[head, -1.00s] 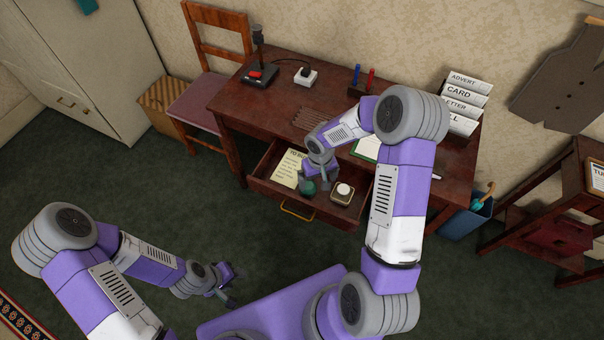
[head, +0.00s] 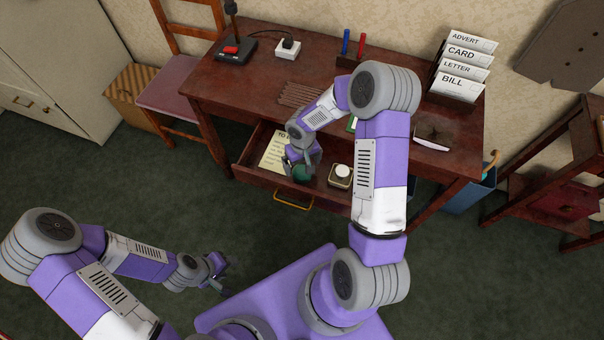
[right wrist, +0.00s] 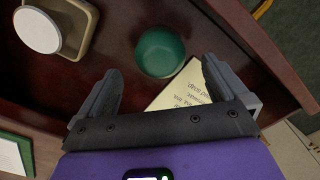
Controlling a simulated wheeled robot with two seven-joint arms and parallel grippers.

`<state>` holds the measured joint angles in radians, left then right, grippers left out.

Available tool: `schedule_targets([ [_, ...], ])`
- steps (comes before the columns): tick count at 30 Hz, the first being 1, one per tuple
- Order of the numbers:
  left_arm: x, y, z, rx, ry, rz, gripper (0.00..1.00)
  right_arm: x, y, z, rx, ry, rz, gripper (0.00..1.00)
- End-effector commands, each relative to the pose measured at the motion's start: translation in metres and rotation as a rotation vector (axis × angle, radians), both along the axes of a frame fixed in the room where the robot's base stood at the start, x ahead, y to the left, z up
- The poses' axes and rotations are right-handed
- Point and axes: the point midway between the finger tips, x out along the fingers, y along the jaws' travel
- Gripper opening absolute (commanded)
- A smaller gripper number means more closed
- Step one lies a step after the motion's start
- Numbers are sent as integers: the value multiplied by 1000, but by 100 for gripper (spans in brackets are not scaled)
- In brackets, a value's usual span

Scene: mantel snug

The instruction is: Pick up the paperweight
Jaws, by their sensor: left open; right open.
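The paperweight looks like a small green dome (head: 301,173) in the open desk drawer (head: 262,178). In the right wrist view the green dome (right wrist: 160,52) lies ahead of and between the fingers. My right gripper (head: 302,164) is open, reaching down into the drawer just over the dome; it also shows in the right wrist view (right wrist: 157,85). The fingers do not appear closed on the dome, and whether one touches it I cannot tell. My left gripper (head: 219,273) is open and empty, low over the floor at the left, away from the desk.
In the drawer, a paper note (head: 275,152) lies left of the dome and a square box with a white round top (head: 341,175) lies right. The desk (head: 225,88) holds a letter rack (head: 458,75) and a joystick (head: 235,48). A chair (head: 180,98) stands left.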

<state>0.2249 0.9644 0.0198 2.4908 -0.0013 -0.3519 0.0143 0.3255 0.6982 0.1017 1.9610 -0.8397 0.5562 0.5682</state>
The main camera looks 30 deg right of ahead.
Motion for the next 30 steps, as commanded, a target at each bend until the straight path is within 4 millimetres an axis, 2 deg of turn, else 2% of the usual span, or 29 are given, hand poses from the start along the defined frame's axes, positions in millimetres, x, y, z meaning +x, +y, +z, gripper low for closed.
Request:
schedule_targets([
  [6, 0, 0, -16, 0, 0, 0, 49, -2, 1, -36, 1, 2, 1, 100],
  [9, 0, 0, -19, 0, 0, 0, 49, -2, 1, -46, 0, 1, 0, 100],
  [18, 0, 0, -19, 0, 0, 0, 49, -2, 1, -49, 0, 0, 0, 100],
  [30, 0, 0, -19, 0, 0, 0, 49, -2, 1, -49, 0, 0, 0, 39],
])
